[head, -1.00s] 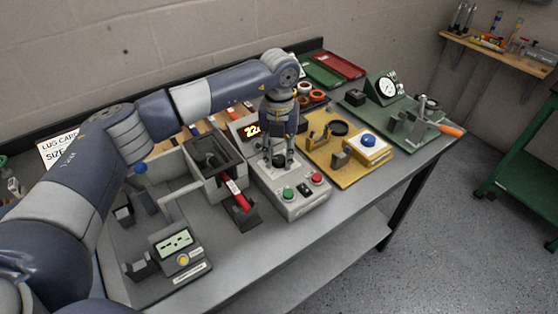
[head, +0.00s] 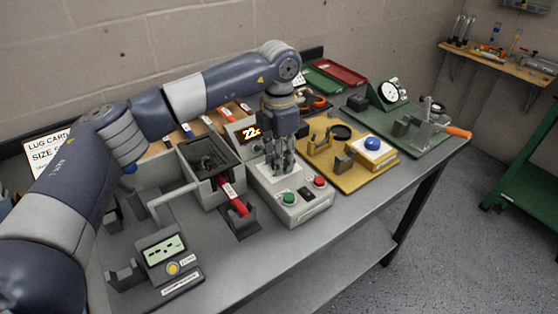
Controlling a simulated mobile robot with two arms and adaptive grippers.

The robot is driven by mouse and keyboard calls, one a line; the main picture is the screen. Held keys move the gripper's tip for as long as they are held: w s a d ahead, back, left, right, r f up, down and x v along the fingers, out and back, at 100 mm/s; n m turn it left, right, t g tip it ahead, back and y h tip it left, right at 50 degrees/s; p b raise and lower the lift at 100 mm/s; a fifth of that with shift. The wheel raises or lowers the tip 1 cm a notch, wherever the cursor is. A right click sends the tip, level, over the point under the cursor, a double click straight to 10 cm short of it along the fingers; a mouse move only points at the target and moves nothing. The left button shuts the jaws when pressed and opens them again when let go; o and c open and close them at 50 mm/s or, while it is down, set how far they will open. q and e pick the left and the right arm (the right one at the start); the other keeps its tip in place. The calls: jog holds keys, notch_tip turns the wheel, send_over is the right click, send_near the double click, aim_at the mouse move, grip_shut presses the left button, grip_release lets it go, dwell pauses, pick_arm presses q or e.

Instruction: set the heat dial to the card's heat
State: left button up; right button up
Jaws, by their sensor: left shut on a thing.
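The grey heat unit (head: 303,211) stands mid-bench, with a green button (head: 288,198), a red button (head: 320,181) and a lit orange display (head: 250,132). The display starts with 22; its last character is unclear. My left gripper (head: 281,172) points down onto the unit's top plate and is shut on the heat dial, which its fingers hide. The white lug card (head: 47,150) stands at the far left, partly behind my left arm. Its words LUG CARD and SIZE show; the heat line is hidden or unreadable. My right gripper is not in view.
Left of the unit is a grey bin (head: 208,160) with a red-handled tool (head: 232,197) in front. A meter box (head: 164,248) stands front left. Right are a yellow fixture (head: 350,182) with a blue button and a green gauge fixture (head: 425,145). The front bench edge is clear.

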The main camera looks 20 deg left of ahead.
pick_arm(q)
jog(key=m+b, duration=0.1)
jog(key=m, duration=0.2)
jog(key=shift+r+m+b, duration=0.1)
jog(key=shift+m+b, duration=0.25)
jog(key=shift+m, duration=1.35)
jog(key=shift+w, duration=0.1)
jog(key=o, duration=1.1)
